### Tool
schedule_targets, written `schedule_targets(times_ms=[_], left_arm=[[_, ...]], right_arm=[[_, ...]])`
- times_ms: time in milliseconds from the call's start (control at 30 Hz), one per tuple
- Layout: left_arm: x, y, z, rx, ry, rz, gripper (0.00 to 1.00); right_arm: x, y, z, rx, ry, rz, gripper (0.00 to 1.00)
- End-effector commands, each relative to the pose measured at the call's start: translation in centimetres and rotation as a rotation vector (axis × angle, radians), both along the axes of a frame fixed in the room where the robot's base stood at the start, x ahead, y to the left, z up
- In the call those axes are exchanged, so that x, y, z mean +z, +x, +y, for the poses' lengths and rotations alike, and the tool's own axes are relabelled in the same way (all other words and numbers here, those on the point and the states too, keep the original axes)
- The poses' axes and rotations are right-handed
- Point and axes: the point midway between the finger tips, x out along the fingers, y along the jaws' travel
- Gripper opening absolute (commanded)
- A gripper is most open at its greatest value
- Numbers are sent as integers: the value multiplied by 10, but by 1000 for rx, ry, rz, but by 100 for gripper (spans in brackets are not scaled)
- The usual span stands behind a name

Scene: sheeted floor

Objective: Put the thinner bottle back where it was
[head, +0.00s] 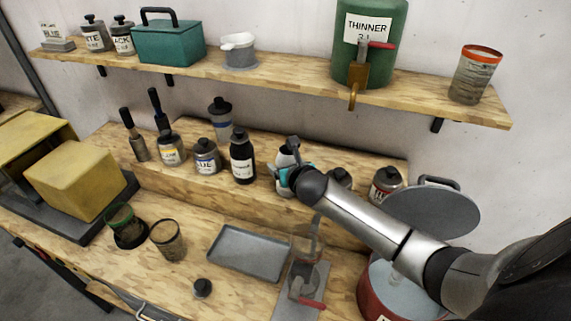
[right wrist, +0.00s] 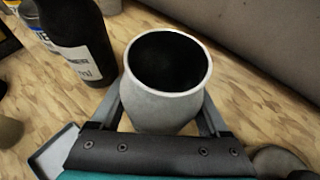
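My right gripper (head: 287,177) has its fingers on both sides of a pale grey open-topped bottle (head: 285,156) at the raised step of the bench. In the right wrist view the bottle (right wrist: 165,110) stands between the fingers, its dark mouth facing the camera. The fingers look closed against its sides, and it carries no cap. I cannot tell whether its base rests on the step. A black bottle (head: 243,158) with a white label stands just left of it. A green drum (head: 369,45) labelled THINNER, with a tap, stands on the upper shelf. My left gripper is out of view.
Several capped jars, such as the blue-labelled jar (head: 207,157), stand along the step to the left. A grey jar (head: 340,178) and a red-labelled jar (head: 386,183) stand right. A grey tray (head: 246,252), black cap (head: 202,288) and red pot (head: 372,295) are on the lower bench.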

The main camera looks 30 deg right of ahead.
Motion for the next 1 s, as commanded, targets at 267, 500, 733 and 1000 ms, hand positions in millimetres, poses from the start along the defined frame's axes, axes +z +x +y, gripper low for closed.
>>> schedule_targets(times_ms=[267, 500, 733, 1000], left_arm=[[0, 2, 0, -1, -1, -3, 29], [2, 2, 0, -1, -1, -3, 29], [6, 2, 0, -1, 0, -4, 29], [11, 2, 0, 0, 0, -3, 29]], right_arm=[[1, 0, 0, 0, 0, 0, 100], [5, 0, 0, 1, 0, -1, 100], [15, -20, 4, 1, -3, 1, 100], [35, -55, 13, 3, -2, 0, 100]])
